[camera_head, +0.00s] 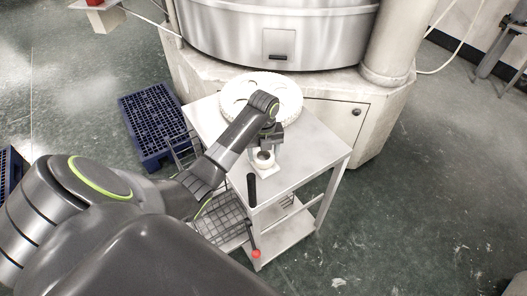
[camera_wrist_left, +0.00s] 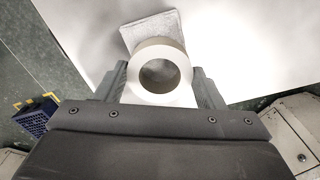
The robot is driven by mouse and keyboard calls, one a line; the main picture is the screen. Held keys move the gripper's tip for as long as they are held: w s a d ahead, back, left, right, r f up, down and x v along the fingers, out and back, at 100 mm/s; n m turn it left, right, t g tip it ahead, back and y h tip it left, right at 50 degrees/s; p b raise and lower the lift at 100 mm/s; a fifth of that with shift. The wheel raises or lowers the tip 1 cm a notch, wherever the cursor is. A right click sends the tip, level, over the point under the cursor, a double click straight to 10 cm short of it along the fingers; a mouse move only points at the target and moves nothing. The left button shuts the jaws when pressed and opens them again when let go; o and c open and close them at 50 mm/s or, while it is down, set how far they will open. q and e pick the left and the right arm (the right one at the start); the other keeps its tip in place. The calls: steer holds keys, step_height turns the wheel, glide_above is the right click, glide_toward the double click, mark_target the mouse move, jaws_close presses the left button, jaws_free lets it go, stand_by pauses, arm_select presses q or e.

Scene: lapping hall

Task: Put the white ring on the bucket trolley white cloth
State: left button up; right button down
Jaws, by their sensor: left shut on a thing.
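The white ring (camera_wrist_left: 160,96) is held between the two fingers of my left gripper (camera_wrist_left: 160,76) in the left wrist view. In the head view the ring (camera_head: 264,164) shows below the left gripper (camera_head: 266,150), over the near part of the trolley top (camera_head: 315,150). The white cloth (camera_wrist_left: 145,30) is a pale grey-white square on the white top. The ring covers part of it in the wrist view. In the head view the cloth (camera_head: 267,174) shows just below the ring. I cannot tell whether the ring touches it. My right gripper is not in view.
A large white disc with round holes (camera_head: 286,96) lies at the far end of the trolley top. A dark upright handle (camera_head: 252,190) stands at the near edge, with a wire basket (camera_head: 226,218) below. A big metal machine (camera_head: 270,30) stands behind. Blue crates (camera_head: 152,122) lie left.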

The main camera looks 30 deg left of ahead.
arm_select(q)
steer(key=o, duration=1.1)
steer(key=shift+r, duration=0.1)
steer(key=shift+r+p, duration=2.95)
steer(key=shift+r, duration=3.05)
